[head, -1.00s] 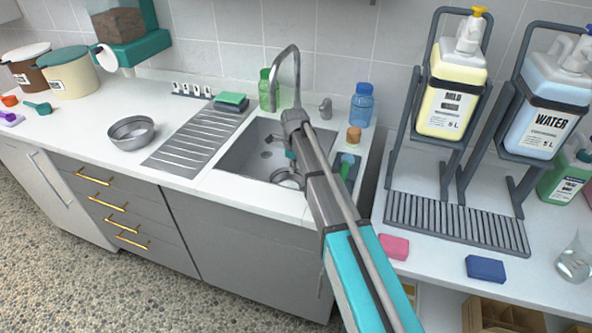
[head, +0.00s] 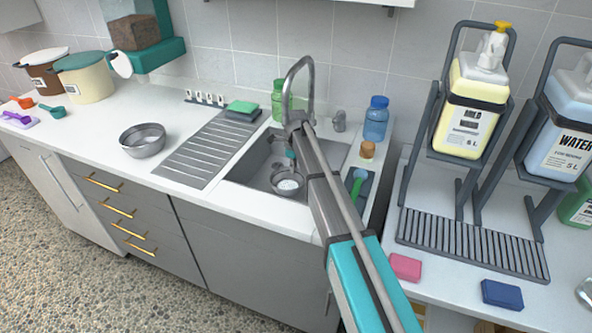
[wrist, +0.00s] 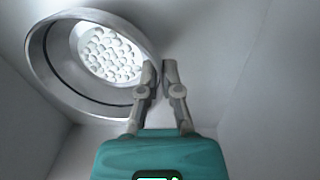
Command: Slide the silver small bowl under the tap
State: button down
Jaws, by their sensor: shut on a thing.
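The silver small bowl (head: 287,186) sits in the sink basin, near its front right. A cluster of white round shapes shows inside it; I cannot tell what they are. In the wrist view the bowl (wrist: 45,65) is at the upper left, its rim reaching the fingers. My gripper (wrist: 158,70) is shut on the bowl at its rim. In the head view the forearm partly hides the gripper. The tap (head: 301,72) arches over the back of the sink, behind the bowl; its outlet is hidden by my arm.
The sink (head: 245,169) has walls close around the gripper. A larger silver bowl (head: 142,140) stands on the left counter. A green bottle (head: 281,100), a blue bottle (head: 376,118) and a cork-topped jar (head: 367,150) stand around the sink.

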jog(key=shift+w+a, duration=0.15)
jog(key=shift+w, duration=0.1)
jog(key=c, duration=0.7)
grip_release()
jog(key=s+d+r+n+p, duration=0.7)
jog(key=s+r+p, duration=0.2)
jog(key=s, duration=0.1)
jog(key=s+d+r+n+p, duration=0.7)
jog(key=s+d+r+p, duration=0.1)
jog(key=s+r+p, duration=0.2)
jog(key=s+d+r+n+p, duration=0.7)
jog(key=s+r+n+p, duration=0.1)
jog(key=s+r+p, duration=0.1)
jog(key=shift+s+d+r+t+p, duration=0.4)
jog(key=shift+p, duration=0.05)
